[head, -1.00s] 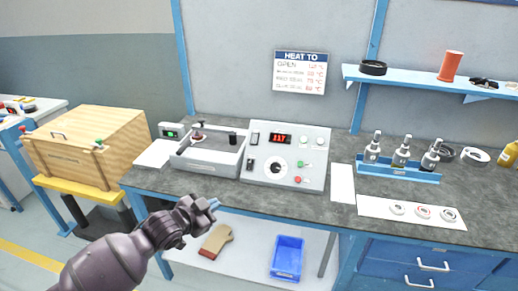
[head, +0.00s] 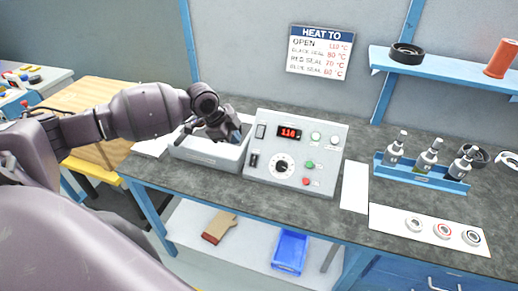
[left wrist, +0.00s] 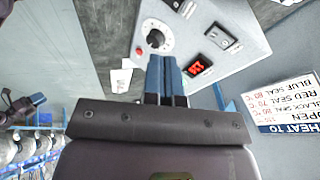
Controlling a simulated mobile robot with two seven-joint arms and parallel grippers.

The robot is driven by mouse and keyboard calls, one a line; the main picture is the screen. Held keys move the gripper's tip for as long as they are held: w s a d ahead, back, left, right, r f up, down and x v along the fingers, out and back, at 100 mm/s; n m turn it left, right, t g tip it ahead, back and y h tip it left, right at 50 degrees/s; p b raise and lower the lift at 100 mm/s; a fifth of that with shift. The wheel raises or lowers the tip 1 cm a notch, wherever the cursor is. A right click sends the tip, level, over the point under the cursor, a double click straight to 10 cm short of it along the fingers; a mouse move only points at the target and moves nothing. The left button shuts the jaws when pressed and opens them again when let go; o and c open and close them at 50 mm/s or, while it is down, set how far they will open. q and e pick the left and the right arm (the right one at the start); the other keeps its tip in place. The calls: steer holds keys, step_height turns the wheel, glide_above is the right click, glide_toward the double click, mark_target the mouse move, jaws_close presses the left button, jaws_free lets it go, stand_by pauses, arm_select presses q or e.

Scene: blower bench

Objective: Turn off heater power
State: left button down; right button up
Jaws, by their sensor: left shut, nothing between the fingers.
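The heater control box (head: 325,150) is a white sloped panel on the bench. It has a red lit display (head: 289,132), a black dial (head: 282,166), a green button (head: 309,164) and a red button (head: 305,181). Two dark switches sit on its left side, an upper one (head: 261,131) and a lower one (head: 254,160). My left gripper (head: 238,135) is shut and empty, just left of the upper switch, over the tray. In the left wrist view its blue fingers (left wrist: 163,75) point towards the panel, where the dial (left wrist: 155,39) and display (left wrist: 194,66) show. Contact cannot be told.
A light tray (head: 208,157) stands left of the box, under my gripper. A blue rack with several bottles (head: 422,178) and a white sheet with rings (head: 400,228) lie to the right. A shelf (head: 440,79) and a "HEAT TO" sign (head: 320,52) are behind.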

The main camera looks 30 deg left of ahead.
arm_select(q)
steer(key=shift+s, duration=0.3)
arm_select(e)
steer(key=shift+s+d+f, duration=0.15)
steer(key=shift+s, duration=0.45)
arm_select(q)
glide_toward(254, 159)
step_height(254, 159, down, 3)
steer(key=d, duration=0.3)
steer(key=shift+w+a+f, duration=0.2)
steer(key=shift+w+f, duration=0.05)
steer(key=shift+f, duration=0.15)
steer(key=shift+w+a+f, duration=0.15)
steer(key=shift+w+f, duration=0.05)
steer(key=shift+f, duration=0.25)
steer(key=shift+w+a+f, duration=0.25)
steer(key=shift+w+f, duration=0.35)
steer(key=shift+w, duration=0.1)
arm_select(e)
steer(key=shift+w+r, duration=0.2)
